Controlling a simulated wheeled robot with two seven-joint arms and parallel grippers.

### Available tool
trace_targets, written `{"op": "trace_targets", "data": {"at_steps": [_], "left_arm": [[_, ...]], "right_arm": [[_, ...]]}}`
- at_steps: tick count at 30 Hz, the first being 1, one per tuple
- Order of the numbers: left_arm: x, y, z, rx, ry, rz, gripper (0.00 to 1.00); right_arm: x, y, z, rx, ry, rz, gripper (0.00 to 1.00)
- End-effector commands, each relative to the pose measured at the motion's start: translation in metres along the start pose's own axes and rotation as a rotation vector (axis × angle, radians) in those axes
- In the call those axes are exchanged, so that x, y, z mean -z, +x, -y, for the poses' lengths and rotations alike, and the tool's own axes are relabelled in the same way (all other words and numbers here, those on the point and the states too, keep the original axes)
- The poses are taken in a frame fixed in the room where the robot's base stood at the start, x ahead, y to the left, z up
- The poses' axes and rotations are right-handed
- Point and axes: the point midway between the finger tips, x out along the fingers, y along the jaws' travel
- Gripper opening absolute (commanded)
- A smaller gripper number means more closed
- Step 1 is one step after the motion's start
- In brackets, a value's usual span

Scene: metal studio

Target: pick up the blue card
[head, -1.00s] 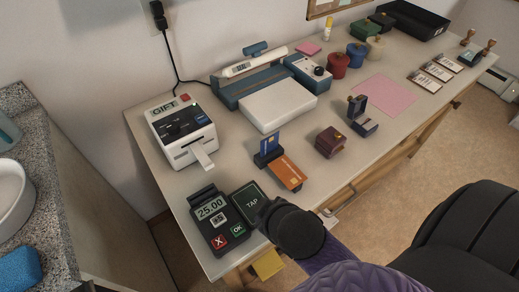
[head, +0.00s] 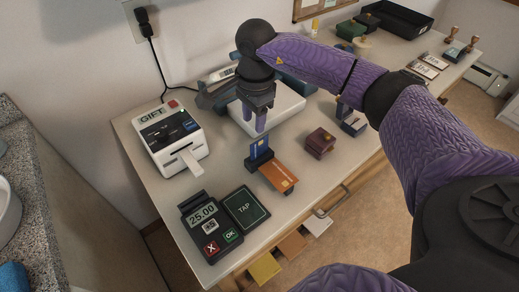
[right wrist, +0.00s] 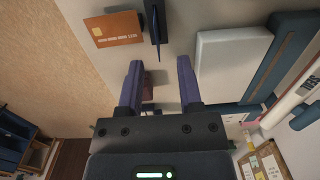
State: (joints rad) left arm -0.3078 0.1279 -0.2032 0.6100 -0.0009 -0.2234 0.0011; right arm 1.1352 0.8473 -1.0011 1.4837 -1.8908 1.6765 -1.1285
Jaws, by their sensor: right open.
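My right gripper (head: 254,126) is open and points down just above the blue card. In the right wrist view, the open, empty fingers (right wrist: 159,68) show with a thin dark upright shape, seen nearly edge-on, ahead between their tips. I cannot tell whether the fingers touch the blue card. My left gripper is not in view.
A card terminal (head: 211,228) with a TAP pad (head: 245,207) stands at the front. A GIFT printer (head: 170,135) is at the left. A maroon box (head: 321,142) and a stapler-like thing (head: 353,122) stand to the right. The white-topped laminator (head: 285,108) is partly hidden behind my arm.

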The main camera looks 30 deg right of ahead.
Motion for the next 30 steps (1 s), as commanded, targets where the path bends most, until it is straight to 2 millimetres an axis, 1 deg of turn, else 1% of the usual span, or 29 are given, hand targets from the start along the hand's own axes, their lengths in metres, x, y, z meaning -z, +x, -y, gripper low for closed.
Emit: {"op": "trace_targets", "data": {"at_steps": [1, 2, 4, 6, 10, 13, 15, 17, 19, 23, 24, 26, 27, 29, 30], "left_arm": [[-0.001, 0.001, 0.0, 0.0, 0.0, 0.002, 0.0], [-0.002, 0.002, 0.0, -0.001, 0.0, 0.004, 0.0], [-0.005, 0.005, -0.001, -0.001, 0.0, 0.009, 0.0], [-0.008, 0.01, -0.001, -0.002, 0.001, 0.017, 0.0], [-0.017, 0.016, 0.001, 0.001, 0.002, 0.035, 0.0], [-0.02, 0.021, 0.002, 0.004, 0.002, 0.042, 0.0], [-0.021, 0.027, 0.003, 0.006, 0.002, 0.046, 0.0], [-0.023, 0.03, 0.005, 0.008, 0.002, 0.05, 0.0], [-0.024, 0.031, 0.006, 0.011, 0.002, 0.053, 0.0], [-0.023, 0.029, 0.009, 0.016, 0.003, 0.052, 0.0], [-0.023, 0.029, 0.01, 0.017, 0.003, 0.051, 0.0], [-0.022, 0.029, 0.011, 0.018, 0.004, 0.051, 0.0], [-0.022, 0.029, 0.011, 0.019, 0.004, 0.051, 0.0], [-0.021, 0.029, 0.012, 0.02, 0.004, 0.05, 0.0], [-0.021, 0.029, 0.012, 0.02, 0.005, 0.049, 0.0]], "right_arm": [[0.008, -0.001, -0.001, -0.012, 0.002, -0.03, 0.46], [0.01, 0.001, -0.002, -0.017, 0.002, -0.041, 0.46], [0.011, 0.012, -0.003, -0.021, 0.001, -0.044, 0.46], [0.011, 0.027, -0.003, -0.023, 0.001, -0.042, 0.46], [0.012, 0.051, -0.004, -0.02, 0.001, -0.039, 0.46], [0.013, 0.066, -0.005, -0.02, 0.0, -0.038, 0.46], [0.015, 0.082, -0.007, -0.022, 0.0, -0.038, 0.46], [0.015, 0.093, -0.007, -0.02, 0.001, -0.036, 0.46], [0.015, 0.098, -0.007, -0.018, 0.0, -0.036, 0.46], [0.015, 0.096, -0.006, -0.015, 0.0, -0.036, 0.46], [0.015, 0.095, -0.006, -0.015, 0.0, -0.036, 0.43], [0.015, 0.095, -0.006, -0.015, 0.0, -0.036, 0.31], [0.015, 0.095, -0.006, -0.015, 0.0, -0.036, 0.22], [0.015, 0.095, -0.006, -0.015, 0.0, -0.036, 0.1], [0.015, 0.095, -0.006, -0.015, 0.0, -0.035, 0.01]]}}
